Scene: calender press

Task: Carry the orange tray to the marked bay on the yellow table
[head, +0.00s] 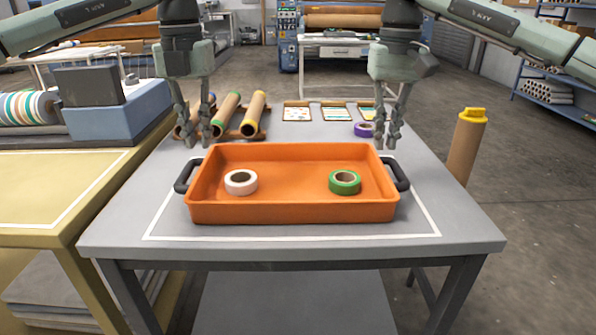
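The orange tray (290,212) sits flat on the grey table (460,232), inside a white outline. It has a dark handle at each end, the left one (183,174) and the right one (401,174). A white tape roll (241,182) and a green tape roll (345,182) lie inside it. My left gripper (198,142) points down above and near the left handle, fingers apart and empty. My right gripper (386,143) points down above and near the right handle, fingers apart and empty. The yellow table (75,158) stands at the left, with a white-outlined bay (45,192) partly in view.
Several cardboard tubes (254,113) lie on a rack behind the tray's left part. A purple tape roll (364,130) and small framed cards (297,114) are at the back. A blue machine (128,112) stands at the yellow table's back. A yellow-capped tube (464,150) stands at the right.

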